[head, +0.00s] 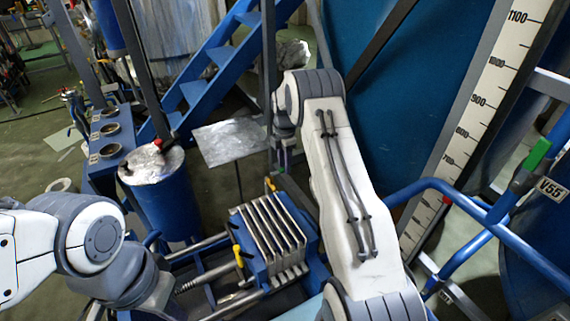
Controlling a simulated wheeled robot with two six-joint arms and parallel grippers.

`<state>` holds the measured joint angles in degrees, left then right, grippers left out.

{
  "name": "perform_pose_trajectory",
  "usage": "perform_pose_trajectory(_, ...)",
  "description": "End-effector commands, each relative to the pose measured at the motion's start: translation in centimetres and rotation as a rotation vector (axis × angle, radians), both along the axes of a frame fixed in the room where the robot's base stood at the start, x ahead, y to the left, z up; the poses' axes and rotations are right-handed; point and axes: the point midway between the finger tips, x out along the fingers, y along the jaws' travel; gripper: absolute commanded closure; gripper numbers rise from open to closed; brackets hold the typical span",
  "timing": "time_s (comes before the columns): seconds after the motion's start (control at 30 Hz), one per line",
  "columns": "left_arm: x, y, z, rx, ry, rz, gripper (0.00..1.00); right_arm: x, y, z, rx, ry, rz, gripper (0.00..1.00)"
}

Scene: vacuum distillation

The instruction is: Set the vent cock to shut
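No part in the head view is clearly marked as the vent cock. Small coloured handles show: a yellow one (270,184) just below my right wrist, a yellow lever (238,254) at the left of the blue plate block, and a green one (537,154) on the blue pipe beside the V55 tag (552,189). My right gripper (283,158) points down above the block's far end, close to the upper yellow handle in the picture. Its fingers are small and dark, and contact cannot be told. My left arm enters at lower left; its fingers do not show.
The blue block with metal plates (268,232) stands in the middle, with pipes around it. A blue drum (165,195) with a metal lid stands left. Blue stairs (205,75) rise behind. A tall scale (485,95) and blue rails (450,190) stand right.

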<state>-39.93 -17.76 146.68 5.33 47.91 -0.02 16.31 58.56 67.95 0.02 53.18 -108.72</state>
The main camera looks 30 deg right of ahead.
Motion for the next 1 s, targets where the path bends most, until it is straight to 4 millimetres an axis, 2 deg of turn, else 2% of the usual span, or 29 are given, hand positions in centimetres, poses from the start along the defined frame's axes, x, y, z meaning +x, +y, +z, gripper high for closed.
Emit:
perform_pose_trajectory(0.3,0.0,0.0,0.0,0.000,0.000,0.000,1.00,-0.1,0.0,-0.1,0.001,0.004,-0.003,0.47)
perform_pose_trajectory(0.43,0.0,0.0,-0.3,0.000,0.000,0.000,1.00,-0.1,-0.1,0.7,0.000,0.002,-0.003,0.47)
perform_pose_trajectory(0.57,0.0,0.0,-0.9,0.000,0.000,0.000,1.00,-0.1,0.0,2.7,0.000,0.000,-0.003,0.47)
perform_pose_trajectory(0.8,0.0,0.0,-1.8,0.000,0.000,0.000,1.00,0.0,0.0,7.5,0.000,-0.001,-0.002,0.47)
perform_pose_trajectory(1.0,0.0,0.0,-2.0,0.000,0.000,0.000,1.00,0.0,0.1,9.9,0.000,0.001,-0.001,0.47)
